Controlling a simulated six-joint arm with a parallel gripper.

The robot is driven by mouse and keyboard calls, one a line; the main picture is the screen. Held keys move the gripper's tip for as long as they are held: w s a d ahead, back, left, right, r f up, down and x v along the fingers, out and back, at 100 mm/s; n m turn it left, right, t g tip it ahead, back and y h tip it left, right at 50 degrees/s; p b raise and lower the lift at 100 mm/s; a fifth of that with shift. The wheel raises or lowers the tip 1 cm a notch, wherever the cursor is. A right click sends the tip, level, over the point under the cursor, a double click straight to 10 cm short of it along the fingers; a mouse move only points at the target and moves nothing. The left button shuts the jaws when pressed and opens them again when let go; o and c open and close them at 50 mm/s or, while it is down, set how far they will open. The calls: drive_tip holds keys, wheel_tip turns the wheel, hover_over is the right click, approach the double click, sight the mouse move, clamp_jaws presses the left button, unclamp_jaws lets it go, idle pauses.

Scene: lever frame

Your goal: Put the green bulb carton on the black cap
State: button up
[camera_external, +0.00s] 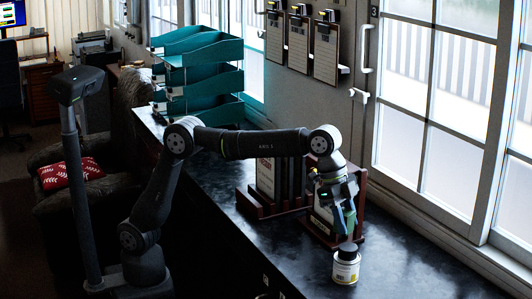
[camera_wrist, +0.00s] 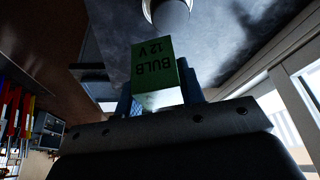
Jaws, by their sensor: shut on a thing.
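The green bulb carton (camera_wrist: 154,62) shows in the wrist view with "BULB 12 V" upside down on its face. My gripper (camera_wrist: 158,93) is shut on it, with a blue finger on each side. In the external view my gripper (camera_external: 339,194) hangs low over the counter, and the carton (camera_external: 349,217) shows as a small green strip at its tips. The black cap (camera_external: 347,251) is on top of a small tin just below the carton. Its grey round shape (camera_wrist: 172,12) shows at the top of the wrist view. A small gap seems to separate carton and cap.
The pale tin with a yellow band (camera_external: 346,270) stands on the dark counter (camera_external: 405,262). Dark red wooden racks (camera_external: 272,205) stand close behind my gripper. Teal trays (camera_external: 200,62) stand farther back. The window side is on the right. The counter right of the tin is clear.

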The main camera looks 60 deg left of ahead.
sight(355, 249)
drive_tip(key=w+f, duration=0.1)
drive_tip(key=w, duration=0.1)
drive_tip(key=shift+w+a+f, duration=0.2)
drive_tip(key=shift+w+f, duration=0.1)
drive_tip(key=shift+f, duration=1.9)
drive_tip(key=shift+f, duration=0.15)
drive_tip(key=o, duration=1)
drive_tip(key=v, duration=1.2)
